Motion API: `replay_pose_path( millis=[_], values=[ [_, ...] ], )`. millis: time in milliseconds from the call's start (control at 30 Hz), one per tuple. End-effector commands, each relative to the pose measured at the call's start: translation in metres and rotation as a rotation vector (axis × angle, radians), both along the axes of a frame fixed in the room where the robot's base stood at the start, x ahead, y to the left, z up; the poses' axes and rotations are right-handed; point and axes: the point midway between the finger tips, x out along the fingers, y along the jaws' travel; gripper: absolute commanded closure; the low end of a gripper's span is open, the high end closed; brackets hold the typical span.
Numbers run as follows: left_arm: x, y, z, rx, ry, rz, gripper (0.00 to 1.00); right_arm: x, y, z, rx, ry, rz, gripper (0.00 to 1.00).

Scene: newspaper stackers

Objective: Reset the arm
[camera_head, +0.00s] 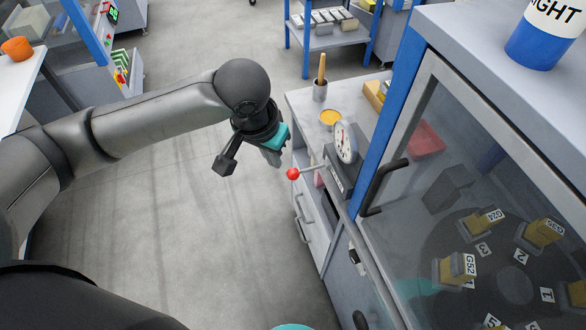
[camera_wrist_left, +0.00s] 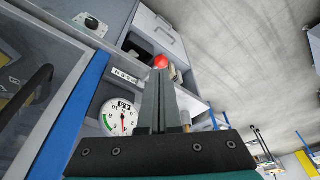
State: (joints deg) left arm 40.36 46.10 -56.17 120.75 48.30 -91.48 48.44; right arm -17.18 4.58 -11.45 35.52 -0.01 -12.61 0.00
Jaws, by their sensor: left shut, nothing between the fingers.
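My left arm comes in from the left in the head view and bends down at a dark round joint. My left gripper (camera_head: 272,158) hangs in the air over the floor, just left of the workbench. In the left wrist view its two dark fingers (camera_wrist_left: 160,75) are together with nothing between them. A red lever knob (camera_head: 293,174) is close to the fingers, below and right of them in the head view. The knob also shows beyond the fingertips in the left wrist view (camera_wrist_left: 161,62). I cannot tell whether they touch. My right gripper is not in view.
A round white dial gauge (camera_head: 346,141) stands on the bench beside the lever. A glass-doored cabinet (camera_head: 398,100) with a black handle (camera_head: 384,186) fills the right. A yellow dish (camera_head: 331,117) and a metal cup (camera_head: 320,91) sit on the bench. The grey floor (camera_head: 200,230) is clear.

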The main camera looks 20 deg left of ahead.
Motion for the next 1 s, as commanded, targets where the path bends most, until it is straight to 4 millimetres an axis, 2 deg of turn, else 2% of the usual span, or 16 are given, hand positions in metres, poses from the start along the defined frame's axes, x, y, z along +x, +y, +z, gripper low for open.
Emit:
replay_pose_path(
  millis=[367, 467, 700, 800, 1000],
  values=[
    [-0.001, -0.002, -0.001, -0.004, 0.000, -0.006, 1.00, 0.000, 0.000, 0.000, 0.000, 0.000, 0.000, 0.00],
    [-0.006, -0.012, -0.005, -0.021, -0.006, -0.035, 1.00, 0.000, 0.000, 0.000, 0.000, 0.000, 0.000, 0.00],
    [-0.032, -0.059, -0.020, -0.121, -0.059, -0.159, 1.00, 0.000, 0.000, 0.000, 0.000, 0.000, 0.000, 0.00],
    [-0.043, -0.071, -0.023, -0.159, -0.090, -0.185, 1.00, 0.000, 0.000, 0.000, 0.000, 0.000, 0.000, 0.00],
    [-0.064, -0.076, -0.032, -0.197, -0.140, -0.173, 1.00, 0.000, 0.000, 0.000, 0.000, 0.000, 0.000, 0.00]
  ],
)
